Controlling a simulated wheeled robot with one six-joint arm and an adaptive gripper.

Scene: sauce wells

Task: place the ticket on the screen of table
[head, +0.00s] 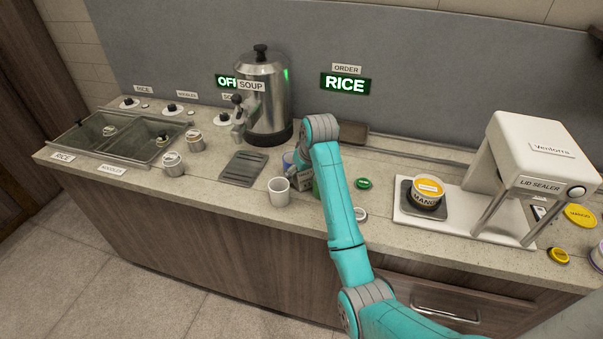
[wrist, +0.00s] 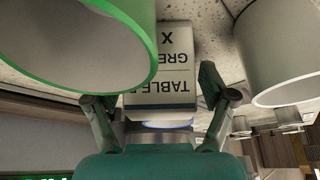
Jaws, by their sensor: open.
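The ticket (wrist: 165,62) is a white block with dark print, upside down in the wrist view; "TABLE", "GRE" and "X" can be read, the rest is cut off. It stands between the fingers of my gripper (wrist: 160,88), which is open, with a finger on either side. I cannot tell whether either finger touches it. In the head view the ticket (head: 303,181) is partly hidden by my arm. A lit green screen (head: 345,84) reading "RICE" under an "ORDER" label is on the back wall. Another lit screen (head: 226,81) is partly covered by the soup urn.
A white cup (head: 279,192) and a green-rimmed cup (wrist: 75,45) stand close on either side of the ticket. A blue item (head: 288,160) is just behind it. The soup urn (head: 266,100) is behind left, the lid sealer (head: 535,165) at right, steel wells (head: 105,130) at left.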

